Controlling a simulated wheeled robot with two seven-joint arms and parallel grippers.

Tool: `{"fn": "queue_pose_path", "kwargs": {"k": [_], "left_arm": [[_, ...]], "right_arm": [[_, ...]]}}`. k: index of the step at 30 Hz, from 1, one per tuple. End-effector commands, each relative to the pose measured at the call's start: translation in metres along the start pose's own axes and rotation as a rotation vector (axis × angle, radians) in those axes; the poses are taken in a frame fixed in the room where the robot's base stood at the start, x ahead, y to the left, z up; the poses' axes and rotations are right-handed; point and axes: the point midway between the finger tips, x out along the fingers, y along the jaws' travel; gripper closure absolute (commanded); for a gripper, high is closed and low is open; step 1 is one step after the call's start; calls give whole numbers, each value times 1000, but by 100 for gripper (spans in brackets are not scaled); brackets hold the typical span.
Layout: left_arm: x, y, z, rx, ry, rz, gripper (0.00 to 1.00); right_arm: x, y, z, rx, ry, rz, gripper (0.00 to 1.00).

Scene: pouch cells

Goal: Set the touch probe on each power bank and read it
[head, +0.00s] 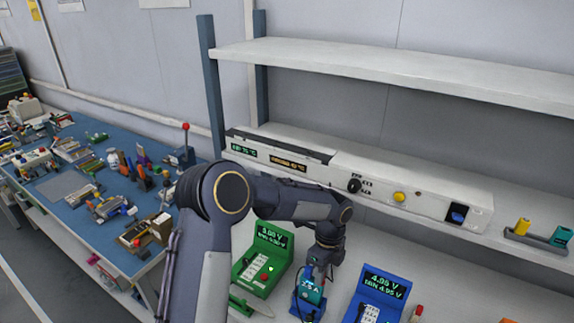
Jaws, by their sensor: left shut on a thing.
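My left arm comes in from the left and its gripper (318,274) points down at the bench, between two instruments with lit screens. It is shut on a small teal-and-blue device (311,291) with lit characters, which seems to be the touch probe; the fingertips are small and partly hidden. A green instrument (252,275) stands left of the gripper, its screen reading about 5.00 V. A blue instrument (383,287) stands to the right, its screen reading about 4.95 V. I cannot tell which things are the power banks. My right gripper is not in view.
A long white control panel (400,190) with a knob and a yellow button runs behind the bench, below a white shelf (420,75). A tray (530,240) with yellow and teal pieces is at right. A cluttered blue table (75,215) stands at left.

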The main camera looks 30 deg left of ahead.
Motion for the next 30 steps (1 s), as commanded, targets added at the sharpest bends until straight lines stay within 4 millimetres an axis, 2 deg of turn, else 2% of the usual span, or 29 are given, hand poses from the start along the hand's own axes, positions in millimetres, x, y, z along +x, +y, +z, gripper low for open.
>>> {"fn": "queue_pose_path", "kwargs": {"k": [8,19,30], "left_arm": [[-5,0,0,0,0,0,100],[-35,0,0,0,0,-1,100],[-60,0,0,-1,0,-1,100]], "right_arm": [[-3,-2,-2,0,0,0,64],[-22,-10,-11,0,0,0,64],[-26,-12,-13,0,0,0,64]]}}
